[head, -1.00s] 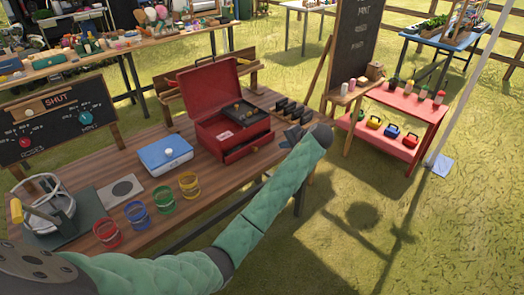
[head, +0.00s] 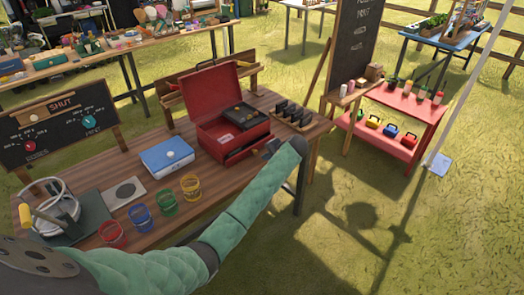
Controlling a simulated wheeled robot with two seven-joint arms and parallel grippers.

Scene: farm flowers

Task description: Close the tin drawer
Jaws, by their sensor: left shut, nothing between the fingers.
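The red tin box (head: 222,126) stands on the wooden table with its lid raised and a dark tray in its top. Its low front drawer (head: 243,155) sticks out a little toward the front right. I cannot tell whether the fingers touch the drawer. My right gripper is not in view.
A blue box (head: 167,155) stands left of the tin. Several coloured glass-like buckets (head: 140,216) line the table's front edge. A dark rack (head: 293,114) stands behind right of the tin.

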